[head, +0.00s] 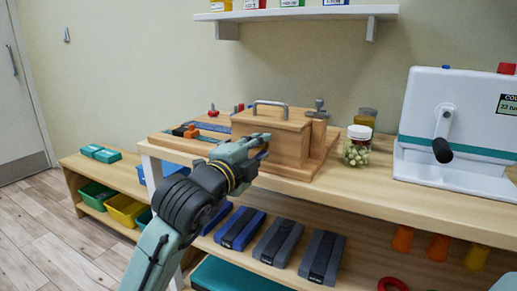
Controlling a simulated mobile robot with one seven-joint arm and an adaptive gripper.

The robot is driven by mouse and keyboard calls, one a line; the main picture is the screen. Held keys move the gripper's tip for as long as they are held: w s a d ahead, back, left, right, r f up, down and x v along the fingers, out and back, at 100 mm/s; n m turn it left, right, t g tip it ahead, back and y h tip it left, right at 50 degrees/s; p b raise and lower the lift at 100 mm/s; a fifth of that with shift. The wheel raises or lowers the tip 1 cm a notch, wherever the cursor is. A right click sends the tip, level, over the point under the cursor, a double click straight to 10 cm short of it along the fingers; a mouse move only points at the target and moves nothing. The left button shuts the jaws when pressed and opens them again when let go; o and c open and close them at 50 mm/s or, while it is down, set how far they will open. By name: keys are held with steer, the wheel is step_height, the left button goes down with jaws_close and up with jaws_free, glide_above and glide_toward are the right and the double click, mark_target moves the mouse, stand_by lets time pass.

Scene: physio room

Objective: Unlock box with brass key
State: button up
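A wooden box (290,142) with a grey metal handle (269,103) on its lid stands on a wooden base board (324,150) on the bench. Its lid looks closed. My gripper (264,142) is at the left part of the box's front face and covers some of it. I cannot tell whether it touches the box, or whether its fingers are open or shut. No brass key or keyhole can be made out; the gripper may hide them.
Left of the box, the board carries an orange-and-black piece (186,131) and a red knob (212,110). A post with a grey knob (318,107) stands at right. Further right are a glass jar (357,149) and a white crank machine (455,125). Grey weights (277,242) lie below.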

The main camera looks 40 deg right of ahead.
steer(key=shift+a, duration=0.1)
steer(key=v, duration=1.1)
steer(key=shift+s+a, duration=0.2)
steer(key=shift+a, duration=0.15)
